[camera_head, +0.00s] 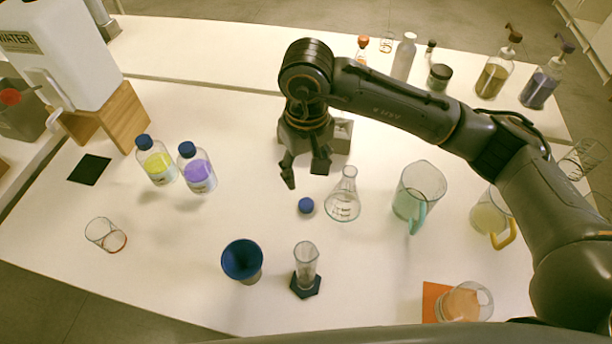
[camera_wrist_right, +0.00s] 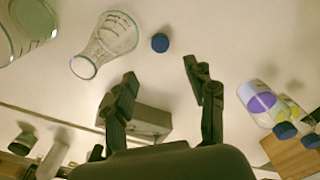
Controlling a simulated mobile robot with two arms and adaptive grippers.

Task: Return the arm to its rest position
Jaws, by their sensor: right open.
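My right gripper (camera_head: 305,172) hangs over the middle of the white table (camera_head: 170,255), open and empty. In the right wrist view its two fingers (camera_wrist_right: 160,78) are spread apart with nothing between them. A blue cap (camera_head: 306,206) lies on the table just in front of the gripper, and it also shows beyond the fingertips in the wrist view (camera_wrist_right: 160,43). A conical flask (camera_head: 343,198) stands right of the cap. A small grey box (camera_head: 341,137) sits behind the gripper, partly hidden by it. My left gripper is not in view.
Yellow (camera_head: 157,164) and purple (camera_head: 198,172) bottles stand at left, near a water dispenser (camera_head: 60,50). A blue funnel (camera_head: 242,260), cylinder (camera_head: 306,262) and glass (camera_head: 106,235) stand in front. Jugs (camera_head: 418,192) (camera_head: 490,218) stand at right. Pump bottles (camera_head: 494,76) line the back shelf.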

